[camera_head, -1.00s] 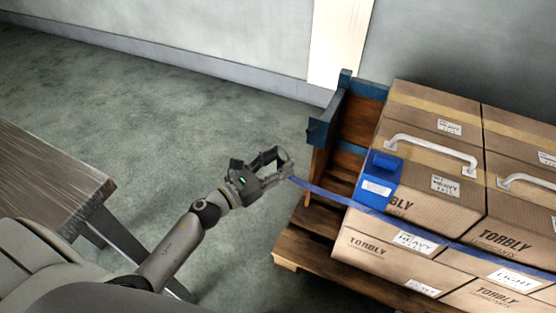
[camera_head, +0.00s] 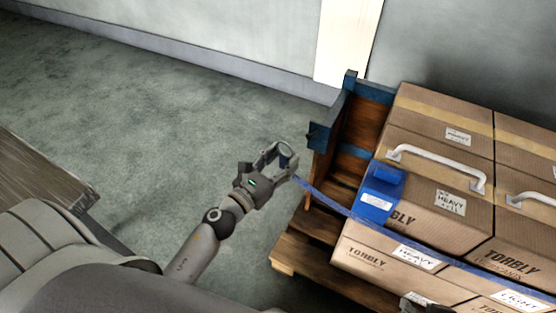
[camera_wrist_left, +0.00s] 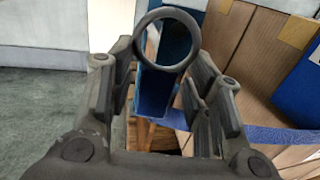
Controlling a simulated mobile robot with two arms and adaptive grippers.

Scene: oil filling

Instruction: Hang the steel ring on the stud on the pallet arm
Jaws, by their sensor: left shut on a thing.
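The steel ring (camera_wrist_left: 167,70) is dark grey and stands upright between the fingertips of my left gripper (camera_head: 285,158). The pallet arm is wooden with blue parts. A small dark projection on its left side may be the stud, but I cannot tell. A grey part at the bottom edge (camera_head: 415,304) seems to be my right gripper, mostly cut off.
The cartons have white handles and stand on a wooden pallet (camera_head: 290,257). A table (camera_head: 40,175) is at the left. The floor between is clear.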

